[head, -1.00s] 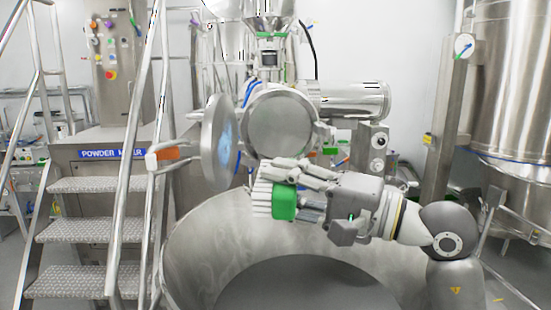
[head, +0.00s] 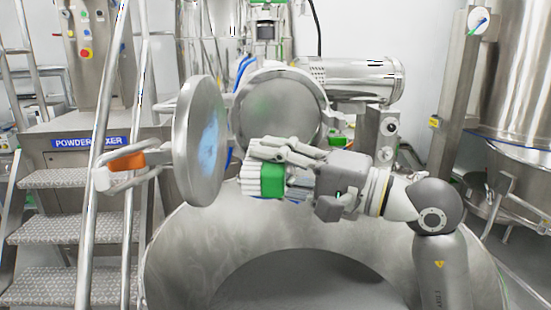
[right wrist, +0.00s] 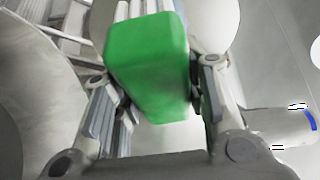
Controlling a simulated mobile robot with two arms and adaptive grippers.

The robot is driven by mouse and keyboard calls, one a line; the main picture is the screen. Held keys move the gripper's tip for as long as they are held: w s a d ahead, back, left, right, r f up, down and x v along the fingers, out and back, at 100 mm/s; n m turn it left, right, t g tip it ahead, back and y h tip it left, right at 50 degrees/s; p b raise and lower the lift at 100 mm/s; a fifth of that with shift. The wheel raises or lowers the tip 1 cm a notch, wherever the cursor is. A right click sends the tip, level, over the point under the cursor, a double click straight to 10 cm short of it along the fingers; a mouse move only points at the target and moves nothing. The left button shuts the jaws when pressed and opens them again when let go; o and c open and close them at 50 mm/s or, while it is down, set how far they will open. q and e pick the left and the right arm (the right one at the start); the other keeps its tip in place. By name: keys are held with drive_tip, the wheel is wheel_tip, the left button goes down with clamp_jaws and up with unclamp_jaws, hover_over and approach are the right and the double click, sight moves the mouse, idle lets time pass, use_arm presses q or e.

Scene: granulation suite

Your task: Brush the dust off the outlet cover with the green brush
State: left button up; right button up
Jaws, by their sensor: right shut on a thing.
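The outlet cover (head: 186,140) is a round steel disc, swung open and seen at a slant, left of the round outlet. A pale blue dust patch (head: 209,142) shows on its right-facing side. My right gripper (head: 281,172) is shut on the green brush (head: 272,181), whose white bristles point left toward the cover's lower right edge. A small gap shows between bristles and cover in the picture. In the right wrist view the brush's green block (right wrist: 150,65) sits between the fingers, with bristles partly hidden behind it. My left gripper is not in view.
The round outlet (head: 280,112) of the machine is behind my right gripper. An orange-gripped clamp handle (head: 126,161) sticks out left of the cover. Metal steps with rails (head: 60,228) stand at the left. A large curved steel body (head: 190,250) fills the space below.

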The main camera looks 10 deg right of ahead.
sight(255, 161)
drive_tip(key=a, duration=0.1)
drive_tip(key=s+a+p, duration=0.1)
drive_tip(key=a+r, duration=0.1)
drive_tip(key=shift+s, duration=0.25)
drive_tip(key=shift+w+a+f+p, duration=0.2)
drive_tip(key=shift+w+a+p, duration=0.2)
drive_tip(key=shift+w+a, duration=0.25)
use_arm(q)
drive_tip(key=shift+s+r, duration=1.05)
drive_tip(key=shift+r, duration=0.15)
use_arm(e)
drive_tip(key=shift+a, duration=0.65)
